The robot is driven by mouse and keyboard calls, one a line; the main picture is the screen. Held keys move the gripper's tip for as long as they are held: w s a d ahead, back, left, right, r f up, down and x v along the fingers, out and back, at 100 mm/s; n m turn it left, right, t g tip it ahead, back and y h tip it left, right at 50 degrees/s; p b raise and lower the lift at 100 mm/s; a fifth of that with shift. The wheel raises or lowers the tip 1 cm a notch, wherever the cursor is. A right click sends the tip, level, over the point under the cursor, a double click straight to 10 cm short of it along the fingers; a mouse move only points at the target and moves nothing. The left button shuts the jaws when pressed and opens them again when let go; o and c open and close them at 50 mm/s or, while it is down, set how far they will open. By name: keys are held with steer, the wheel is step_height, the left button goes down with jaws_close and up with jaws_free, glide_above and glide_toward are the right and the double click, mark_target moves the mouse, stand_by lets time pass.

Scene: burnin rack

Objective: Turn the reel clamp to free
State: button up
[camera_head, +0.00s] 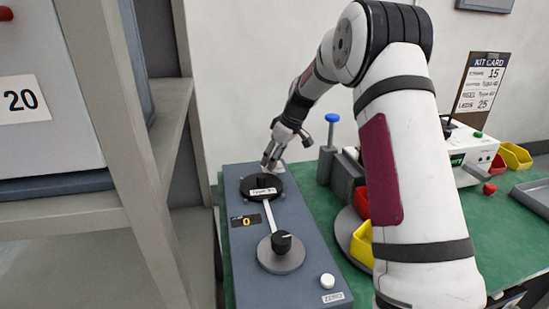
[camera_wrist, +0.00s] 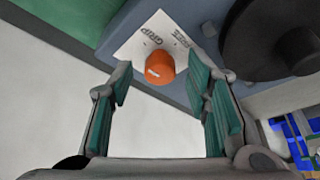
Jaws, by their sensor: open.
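The reel clamp is an orange knob (camera_wrist: 160,66) with a short white mark, on a white plate (camera_wrist: 133,47) lettered GRIP and FREE. It sits at the corner of the blue-grey panel. The mark lies toward the knob's left side in the wrist view; which word it points to, I cannot tell. My gripper (camera_wrist: 160,92) is open and empty, its green-padded fingers on either side of the knob's line, with no visible contact. In the head view my gripper (camera_head: 271,158) is over the panel's far end, and the knob is hidden there.
The panel (camera_head: 248,278) carries a black reel (camera_head: 261,186), a second disc with a black knob (camera_head: 281,250) and a white ZERO button (camera_head: 327,281). A blue-topped post (camera_head: 332,118) and yellow bins (camera_head: 361,245) stand to the right. A grey rack (camera_head: 120,130) is close on the left.

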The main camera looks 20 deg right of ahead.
jaws_close()
steer(key=shift+m, duration=0.3)
steer(key=m, duration=0.1)
steer(key=m+h, duration=0.1)
steer(key=m, duration=0.1)
steer(key=shift+a+m+t, duration=0.2)
steer(key=shift+m+t, duration=0.1)
steer(key=m+h, duration=0.2)
steer(key=m, duration=0.2)
steer(key=shift+a, duration=0.2)
steer(key=m+h, duration=0.1)
steer(key=m, duration=0.4)
steer(key=shift+a+h, duration=0.1)
steer(key=shift+h, duration=0.3)
steer(key=m, duration=0.2)
steer(key=m+g+h, duration=0.1)
steer(key=m, duration=0.1)
steer(key=shift+w+m+g, duration=0.15)
steer(key=shift+m+g, duration=0.15)
